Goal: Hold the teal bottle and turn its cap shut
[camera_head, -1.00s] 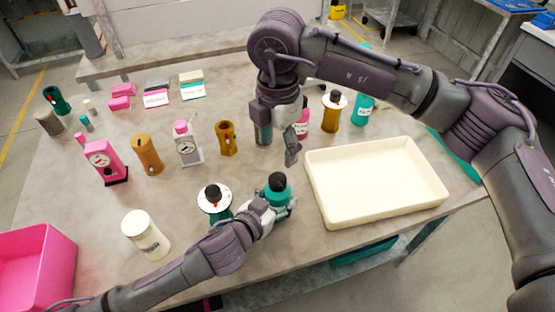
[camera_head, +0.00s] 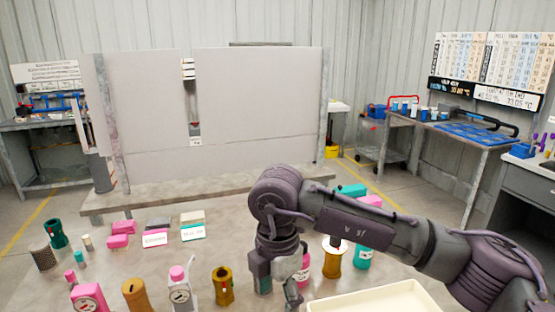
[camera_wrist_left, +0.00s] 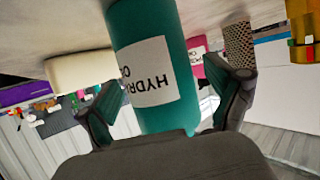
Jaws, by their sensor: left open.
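The teal bottle (camera_wrist_left: 150,50) with a white label fills the middle of the left wrist view. Its cap is out of that view. My left gripper (camera_wrist_left: 165,85) is open, with one finger on each side of the bottle; I cannot tell whether they touch it. In the head view, this bottle and my left gripper are below the picture's lower edge. My right gripper (camera_head: 291,294) points down at the bottom of the head view, partly cut off, so its opening cannot be judged.
A cream tray (camera_head: 372,303) lies right of my right gripper. Behind it stand a pink bottle (camera_head: 304,268), a gold bottle (camera_head: 333,262) and another teal bottle (camera_head: 363,257).

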